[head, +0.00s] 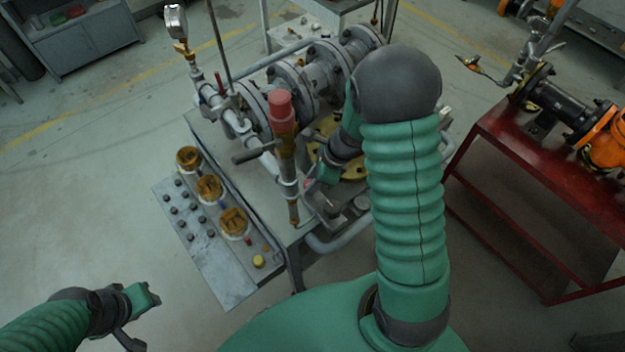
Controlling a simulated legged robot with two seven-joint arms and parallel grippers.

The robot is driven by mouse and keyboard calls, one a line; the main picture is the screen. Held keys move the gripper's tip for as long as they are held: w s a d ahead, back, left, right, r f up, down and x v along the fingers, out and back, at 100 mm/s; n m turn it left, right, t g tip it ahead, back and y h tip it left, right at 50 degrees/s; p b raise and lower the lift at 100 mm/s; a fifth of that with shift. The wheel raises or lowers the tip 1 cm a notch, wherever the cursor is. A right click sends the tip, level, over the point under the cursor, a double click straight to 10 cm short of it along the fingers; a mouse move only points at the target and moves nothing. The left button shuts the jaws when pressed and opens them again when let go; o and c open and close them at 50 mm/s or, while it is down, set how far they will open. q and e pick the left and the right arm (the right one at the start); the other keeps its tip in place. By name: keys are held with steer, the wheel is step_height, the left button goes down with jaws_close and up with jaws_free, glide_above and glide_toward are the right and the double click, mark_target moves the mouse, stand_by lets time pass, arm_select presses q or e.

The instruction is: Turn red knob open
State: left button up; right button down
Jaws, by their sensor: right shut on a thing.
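A small red part, which I take to be the red knob (306,183), shows at the tip of my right gripper (314,184). The gripper is shut on it and hides most of it. It is beside the upright brass pipe, low on the front of the valve rig (293,80). A larger red cylindrical cap (281,108) tops that brass pipe, above and left of my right gripper and apart from it. My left gripper (146,318) is at the lower left, empty, its jaws apart, away from the rig.
A grey panel (225,270) with brass-rimmed gauges (208,188) and black buttons fronts the rig table. A pressure gauge (175,20) stands at the back left. A red table (520,160) with an orange valve (605,140) is at right. The floor at left is clear.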

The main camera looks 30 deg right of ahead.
steer(key=shift+w+r+n+p, duration=0.2)
steer(key=shift+n+p, duration=0.1)
steer(key=shift+n, duration=0.1)
steer(key=n+p, duration=0.1)
steer(key=n, duration=0.1)
steer(key=n+g+p, duration=0.1)
steer(key=shift+w+n+g+y, duration=0.15)
steer(key=shift+n+g+y, duration=0.15)
steer(key=shift+n, duration=0.1)
steer(key=n+g+p, duration=0.1)
steer(key=n+p, duration=0.1)
steer(key=n, duration=0.2)
steer(key=shift+w+g, duration=0.1)
steer(key=shift+g, duration=0.3)
steer(key=n, duration=0.2)
steer(key=n+g+p, duration=0.1)
steer(key=n, duration=0.2)
steer(key=shift+w+f+g, duration=0.1)
steer(key=shift+g, duration=0.2)
steer(key=n+g+h+p, duration=0.1)
steer(key=n, duration=0.3)
steer(key=shift+a+f, duration=0.1)
steer(key=shift+n, duration=0.3)
steer(key=c, duration=1.1)
jaws_free()
steer(key=shift+g, duration=0.3)
steer(key=shift+o, duration=0.2)
